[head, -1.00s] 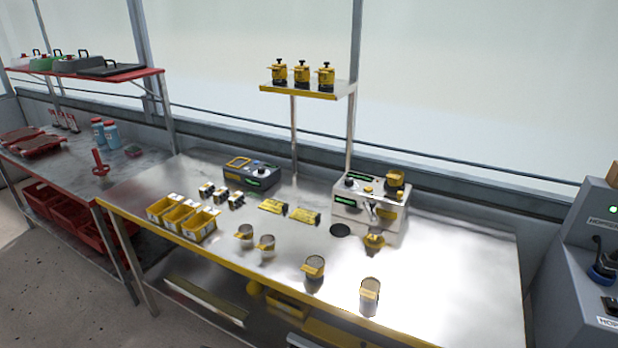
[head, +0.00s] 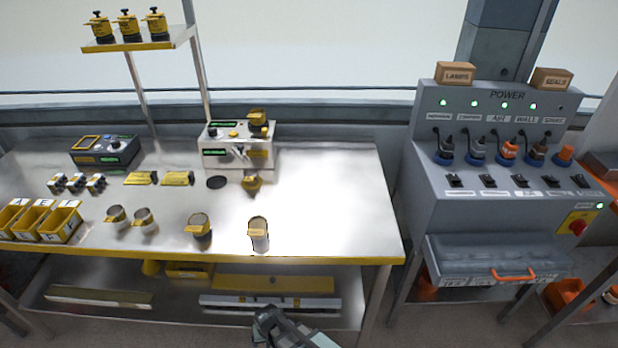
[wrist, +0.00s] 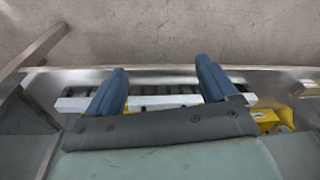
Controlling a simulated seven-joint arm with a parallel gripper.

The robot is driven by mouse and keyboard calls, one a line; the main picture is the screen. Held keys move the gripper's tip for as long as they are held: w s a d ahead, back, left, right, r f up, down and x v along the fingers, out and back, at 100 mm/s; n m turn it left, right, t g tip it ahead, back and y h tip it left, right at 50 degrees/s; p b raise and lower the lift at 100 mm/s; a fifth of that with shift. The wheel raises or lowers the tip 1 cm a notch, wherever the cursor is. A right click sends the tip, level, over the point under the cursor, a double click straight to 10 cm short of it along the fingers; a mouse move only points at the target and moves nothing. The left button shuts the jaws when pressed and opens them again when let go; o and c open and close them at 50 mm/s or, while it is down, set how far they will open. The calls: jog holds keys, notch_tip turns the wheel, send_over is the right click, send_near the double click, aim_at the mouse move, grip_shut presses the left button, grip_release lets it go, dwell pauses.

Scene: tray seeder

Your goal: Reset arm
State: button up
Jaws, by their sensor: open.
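My arm's end (head: 285,328) shows at the bottom of the head view, low in front of the steel table. In the wrist view my gripper (wrist: 160,82) has its two blue fingers spread well apart with nothing between them. Beyond the fingers lie a long pale bar with dark slots (wrist: 165,102) and the grey floor (wrist: 170,35). The gripper is apart from the things on the table top.
The steel table (head: 330,200) carries several metal cups, yellow bins (head: 62,226), a white device (head: 222,155) and a dark control box (head: 88,157). Its right part is clear. A grey power cabinet (head: 500,213) stands to the right. A lower shelf (head: 180,302) holds long bars.

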jog(key=s+d+f+g+h, duration=0.1)
jog(key=s+d+f+g, duration=0.1)
jog(key=d, duration=0.9)
jog(key=s+d+f+m+g, duration=0.1)
jog(key=s+d+g, duration=0.5)
jog(key=s+d, duration=1.2)
jog(key=shift+d+m, duration=0.8)
jog(key=shift+d, duration=0.15)
